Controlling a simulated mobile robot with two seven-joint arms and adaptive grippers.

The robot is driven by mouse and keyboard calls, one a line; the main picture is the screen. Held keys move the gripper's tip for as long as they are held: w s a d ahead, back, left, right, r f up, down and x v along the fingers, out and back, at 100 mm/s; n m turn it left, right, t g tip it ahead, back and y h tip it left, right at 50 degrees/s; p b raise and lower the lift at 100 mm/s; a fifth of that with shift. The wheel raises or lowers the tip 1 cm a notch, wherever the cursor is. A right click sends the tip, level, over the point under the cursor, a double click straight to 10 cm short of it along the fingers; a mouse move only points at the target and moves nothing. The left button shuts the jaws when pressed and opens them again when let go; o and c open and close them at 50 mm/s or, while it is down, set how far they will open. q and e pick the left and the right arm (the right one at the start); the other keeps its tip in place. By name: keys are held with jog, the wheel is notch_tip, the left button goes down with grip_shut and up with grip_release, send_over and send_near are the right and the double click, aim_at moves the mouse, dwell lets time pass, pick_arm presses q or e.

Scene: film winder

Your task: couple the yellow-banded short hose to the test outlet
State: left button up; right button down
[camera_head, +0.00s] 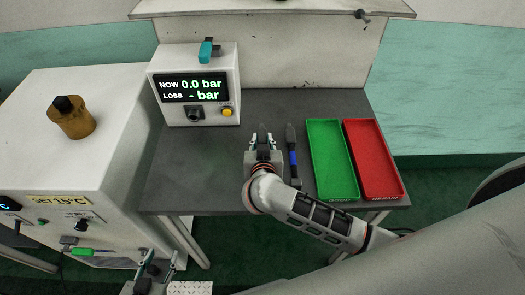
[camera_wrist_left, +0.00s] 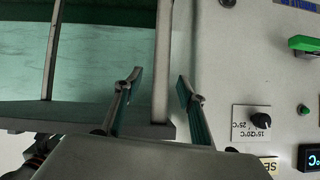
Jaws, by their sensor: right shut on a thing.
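The tester (camera_head: 195,85) stands at the back left of the grey table, its screen reading NOW 0.0 bar and LOSS - bar. A dark round fitting (camera_head: 194,114) is on its front; I cannot tell if it is the test outlet. My right gripper (camera_head: 263,138) is over the table's middle, shut on a dark slender piece (camera_head: 263,130), apart from the tester. No yellow band shows, so I cannot tell which hose this is. A dark hose with a blue band (camera_head: 293,158) lies just right. My left gripper (camera_head: 155,268), also in the left wrist view (camera_wrist_left: 158,82), is open and empty.
A green tray (camera_head: 311,125) and a red tray (camera_head: 402,190) lie on the right of the table. A teal-handled part (camera_head: 206,50) is on top of the tester. A white cabinet (camera_head: 120,95) with a brass-coloured fitting (camera_head: 72,120) stands left. The table's left part is clear.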

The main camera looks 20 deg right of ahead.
aim_at(262, 142)
notch_tip(262, 142, up, 8)
jog(key=shift+f+p, duration=0.2)
jog(key=shift+p, duration=0.8)
pick_arm(q)
jog(key=shift+s+a+r+y+p, duration=0.2)
jog(key=shift+s+a+p, duration=0.15)
jog(key=shift+a, duration=0.1)
jog(key=shift+s+a+r+y+p, duration=0.15)
jog(key=shift+s+a+y+p, duration=0.1)
jog(key=shift+a+p, duration=0.15)
pick_arm(e)
notch_tip(262, 142, up, 12)
jog(key=shift+r, duration=0.25)
pick_arm(q)
jog(key=shift+a, duration=0.2)
pick_arm(e)
jog(key=c, duration=2.5)
grip_release()
pick_arm(q)
jog(key=shift+a, duration=0.15)
pick_arm(e)
grip_shut()
jog(key=shift+f, duration=0.1)
